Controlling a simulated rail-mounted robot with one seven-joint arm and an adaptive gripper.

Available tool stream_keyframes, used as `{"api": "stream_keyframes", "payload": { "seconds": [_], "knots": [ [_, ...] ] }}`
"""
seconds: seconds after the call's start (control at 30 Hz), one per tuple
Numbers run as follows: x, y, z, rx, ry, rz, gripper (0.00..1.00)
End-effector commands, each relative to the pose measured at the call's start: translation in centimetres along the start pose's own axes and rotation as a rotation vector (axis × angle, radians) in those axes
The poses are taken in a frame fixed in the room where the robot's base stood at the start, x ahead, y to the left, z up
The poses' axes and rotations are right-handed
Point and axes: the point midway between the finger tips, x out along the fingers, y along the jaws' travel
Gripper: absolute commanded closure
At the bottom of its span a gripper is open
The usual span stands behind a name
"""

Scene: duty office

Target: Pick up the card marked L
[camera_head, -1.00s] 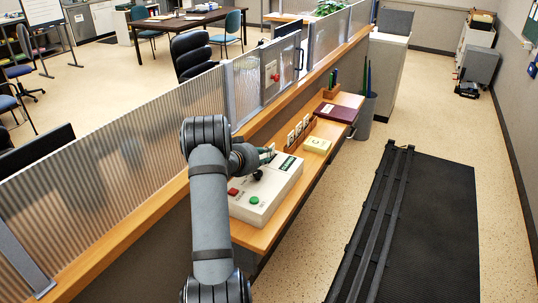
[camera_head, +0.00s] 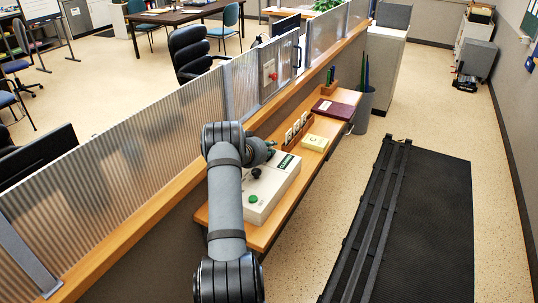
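Several white cards stand in a wooden rack (camera_head: 285,146) on the narrow wooden shelf beside the partition. The cards (camera_head: 297,128) carry dark marks too small to read, so I cannot tell which is L. My gripper (camera_head: 273,151) is at the end of my arm, over the far left part of the pale control box, on the near side of the rack. It is small and partly hidden behind my wrist. Its fingers cannot be made out clearly, and I cannot tell whether it touches anything.
The control box (camera_head: 278,196) has a green button and a black knob. The corrugated partition (camera_head: 130,150) borders the left. A grey bin stands beyond.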

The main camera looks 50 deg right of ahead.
Motion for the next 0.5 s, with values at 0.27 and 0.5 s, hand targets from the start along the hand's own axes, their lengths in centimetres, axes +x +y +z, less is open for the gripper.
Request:
{"api": "stream_keyframes", "payload": {
  "seconds": [0.27, 0.5],
  "knots": [
    [-0.02, 0.00, -0.01, 0.000, 0.000, 0.000, 1.00],
    [-0.03, 0.00, -0.04, 0.000, 0.000, 0.000, 1.00]
  ]
}}
